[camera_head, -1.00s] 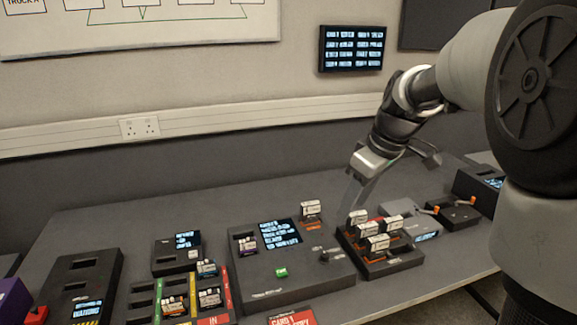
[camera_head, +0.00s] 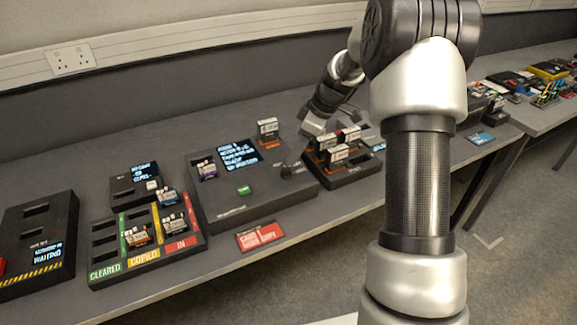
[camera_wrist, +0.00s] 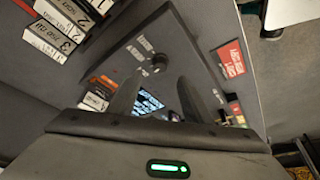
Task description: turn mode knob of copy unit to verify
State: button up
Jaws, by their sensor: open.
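The copy unit (camera_head: 225,205) is a dark box on the desk with a lit screen (camera_head: 240,154) and a green button (camera_head: 244,190). Its small dark mode knob (camera_wrist: 158,62) shows in the wrist view, with small white labels around it. The labels are too small to read surely, so the knob's setting cannot be told. My gripper (camera_wrist: 160,88) is open and empty, with its fingertips near the knob, one to either side below it in that view. In the head view my gripper (camera_head: 299,155) hangs over the unit's right end; contact cannot be told.
A rack (camera_head: 350,178) with several upright cards stands close right of the unit. A red card sign (camera_head: 260,236) lies in front. A sorting tray (camera_head: 150,258) stands left, near a small screen box (camera_head: 128,191).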

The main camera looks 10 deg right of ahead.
aim_at(287, 168)
jog(key=x, duration=0.7)
jog(key=c, duration=1)
